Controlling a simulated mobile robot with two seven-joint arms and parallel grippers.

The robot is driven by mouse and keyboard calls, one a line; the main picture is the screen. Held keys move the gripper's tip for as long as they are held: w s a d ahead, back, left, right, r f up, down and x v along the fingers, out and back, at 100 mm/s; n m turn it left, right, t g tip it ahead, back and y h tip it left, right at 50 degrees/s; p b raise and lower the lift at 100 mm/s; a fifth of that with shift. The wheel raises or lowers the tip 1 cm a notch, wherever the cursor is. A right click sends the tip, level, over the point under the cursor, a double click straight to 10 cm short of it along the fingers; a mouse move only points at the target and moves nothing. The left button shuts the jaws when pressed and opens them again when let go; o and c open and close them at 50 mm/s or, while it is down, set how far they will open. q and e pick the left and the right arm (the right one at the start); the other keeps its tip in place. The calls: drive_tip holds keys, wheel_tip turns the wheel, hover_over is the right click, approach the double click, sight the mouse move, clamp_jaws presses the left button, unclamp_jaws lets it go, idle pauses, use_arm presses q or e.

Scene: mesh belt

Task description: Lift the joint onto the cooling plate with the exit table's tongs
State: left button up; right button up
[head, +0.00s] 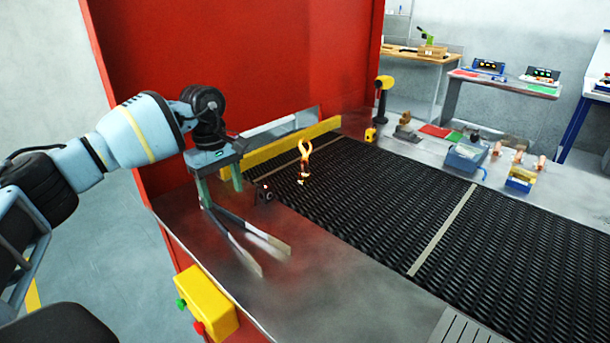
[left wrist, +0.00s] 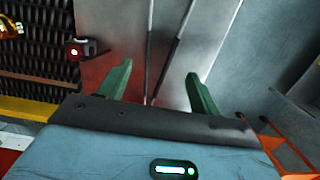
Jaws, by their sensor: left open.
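The tongs (head: 262,235) lie spread in a V on the metal exit table (head: 330,285), with dark handles and pale tips. My left gripper (head: 222,196) is open above their joined end. In the left wrist view the tongs' legs (left wrist: 176,48) run between the open green fingers of the gripper (left wrist: 159,70); I cannot tell whether they touch. A small glowing piece with a flame (head: 304,163), apparently the joint, stands on the black mesh belt (head: 370,195). A ribbed grey plate (head: 467,330), perhaps the cooling plate, shows at the bottom edge. My right gripper is out of view.
A small black box with a red light (head: 264,193) stands by the belt, close to my gripper. A yellow bar (head: 280,147) spans the red furnace's (head: 240,60) mouth. A yellow button box (head: 206,303) hangs at the table's front.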

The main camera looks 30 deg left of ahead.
sight(232, 229)
use_arm(q)
drive_tip(key=f, duration=0.2)
drive_tip(key=f+b, duration=0.1)
drive_tip(key=f, duration=0.1)
drive_tip(key=f+b, duration=0.1)
drive_tip(key=f, duration=0.2)
drive_tip(key=shift+s+d+f, duration=0.1)
drive_tip(key=shift+d, duration=0.2)
drive_tip(key=shift+d+f, duration=0.1)
drive_tip(key=shift+f, duration=0.45)
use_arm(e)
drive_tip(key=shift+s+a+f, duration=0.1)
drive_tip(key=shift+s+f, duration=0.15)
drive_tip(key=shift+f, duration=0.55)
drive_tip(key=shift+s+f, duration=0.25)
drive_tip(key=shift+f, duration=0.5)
use_arm(q)
drive_tip(key=shift+c, duration=0.2)
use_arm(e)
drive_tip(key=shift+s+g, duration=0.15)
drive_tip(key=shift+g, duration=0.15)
